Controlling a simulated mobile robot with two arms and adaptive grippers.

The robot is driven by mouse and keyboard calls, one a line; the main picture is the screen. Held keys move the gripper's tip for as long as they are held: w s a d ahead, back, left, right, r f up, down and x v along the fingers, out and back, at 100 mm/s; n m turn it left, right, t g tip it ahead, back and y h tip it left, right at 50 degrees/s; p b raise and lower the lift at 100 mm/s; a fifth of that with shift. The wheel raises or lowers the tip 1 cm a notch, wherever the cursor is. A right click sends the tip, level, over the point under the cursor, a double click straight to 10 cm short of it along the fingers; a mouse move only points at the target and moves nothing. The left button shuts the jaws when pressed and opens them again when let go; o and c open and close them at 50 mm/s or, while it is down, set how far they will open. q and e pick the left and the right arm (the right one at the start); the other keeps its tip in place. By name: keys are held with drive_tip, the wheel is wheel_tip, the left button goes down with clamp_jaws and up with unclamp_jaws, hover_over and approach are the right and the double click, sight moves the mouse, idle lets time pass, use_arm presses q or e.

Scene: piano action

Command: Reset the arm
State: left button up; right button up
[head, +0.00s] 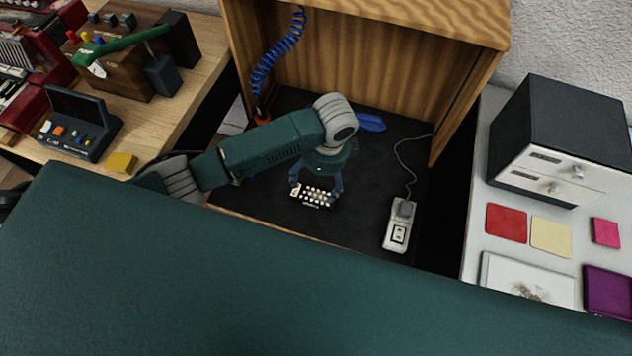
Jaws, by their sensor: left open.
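My left gripper (316,190) reaches in from the left over the black floor of a wooden booth (365,50). Its fingers are open and point down, one at each end of a small pale block with rows of white keys or pegs (312,196). I cannot tell whether the fingers touch it. My left arm is bent, with the wrist above the block. My right gripper is not in view.
A white power strip (398,228) with a grey cord lies right of the gripper. A blue object (371,122) lies behind the wrist. A blue coiled cord (277,55) hangs at the back left. A wooden table (190,70) stands left, and a white table with a drawer unit (560,140) stands right.

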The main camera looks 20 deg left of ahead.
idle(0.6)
use_arm(q)
drive_tip(key=s+d+r+n+t+h, duration=0.1)
drive_tip(key=s+d+n+h, duration=0.2)
drive_tip(key=s+d+n, duration=0.45)
drive_tip(key=s+a+r+n+t+y, duration=0.1)
drive_tip(key=s+a+r+n, duration=0.2)
drive_tip(key=s+a+n, duration=0.35)
drive_tip(key=s+a+r+n+t, duration=0.2)
drive_tip(key=s+a+n, duration=0.15)
drive_tip(key=a, duration=0.65)
wheel_tip(320, 180, down, 26)
drive_tip(key=s+m+g, duration=0.1)
drive_tip(key=s+g, duration=0.1)
drive_tip(key=s+a+f+g, duration=0.1)
drive_tip(key=s+a+f, duration=0.1)
drive_tip(key=s+f, duration=1.4)
drive_tip(key=shift+s+a+f+y, duration=0.2)
drive_tip(key=shift+s+a+y, duration=0.15)
drive_tip(key=shift+s, duration=0.4)
